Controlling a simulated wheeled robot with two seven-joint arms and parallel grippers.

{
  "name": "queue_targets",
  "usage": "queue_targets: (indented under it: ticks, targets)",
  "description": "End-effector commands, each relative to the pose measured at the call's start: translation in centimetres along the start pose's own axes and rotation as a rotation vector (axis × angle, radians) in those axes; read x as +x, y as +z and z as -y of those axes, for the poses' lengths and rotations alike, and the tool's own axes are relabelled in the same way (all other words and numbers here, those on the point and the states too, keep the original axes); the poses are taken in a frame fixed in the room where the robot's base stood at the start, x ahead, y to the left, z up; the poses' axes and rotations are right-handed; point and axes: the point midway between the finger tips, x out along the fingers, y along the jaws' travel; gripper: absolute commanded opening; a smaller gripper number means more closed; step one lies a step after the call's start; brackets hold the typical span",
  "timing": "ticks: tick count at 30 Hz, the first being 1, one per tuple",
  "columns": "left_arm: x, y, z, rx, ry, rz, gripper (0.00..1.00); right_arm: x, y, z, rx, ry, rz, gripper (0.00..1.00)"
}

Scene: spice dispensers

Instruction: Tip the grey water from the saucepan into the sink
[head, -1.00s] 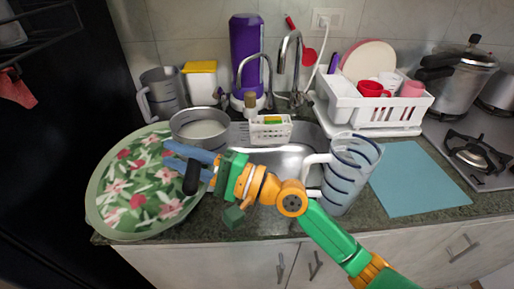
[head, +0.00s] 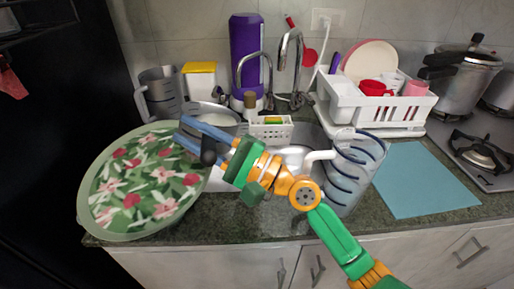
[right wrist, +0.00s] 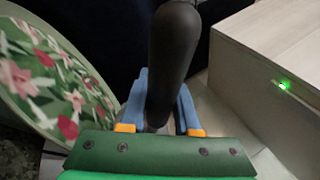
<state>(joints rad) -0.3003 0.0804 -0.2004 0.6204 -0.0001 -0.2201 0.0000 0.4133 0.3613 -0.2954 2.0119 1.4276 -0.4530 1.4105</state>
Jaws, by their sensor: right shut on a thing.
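My right gripper (head: 206,137) is shut on the black handle of the saucepan (head: 222,112). The metal pan is partly hidden behind the blue fingers, and its pale grey contents show only in part. It looks about level, near the left end of the sink (head: 296,152); its height above the counter is hard to judge. In the right wrist view the black handle (right wrist: 173,60) runs between the blue fingers. The sink is partly hidden by my arm. My left gripper is not in view.
A floral tray (head: 88,205) lies at the left. A striped clear pitcher (head: 352,175) stands right of the sink, close to my arm. A caddy (head: 270,134) and tap (head: 283,70) are behind. A dish rack (head: 375,112) and blue mat (head: 415,180) are at the right.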

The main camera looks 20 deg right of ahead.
Motion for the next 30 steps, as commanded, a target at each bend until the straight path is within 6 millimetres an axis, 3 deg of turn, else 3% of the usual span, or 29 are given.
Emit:
queue_targets:
  ticks: [30]
  targets:
    - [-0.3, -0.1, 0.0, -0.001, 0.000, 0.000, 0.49, -0.3, -0.2, 3.5, 0.106, -0.089, 0.006, 0.00]
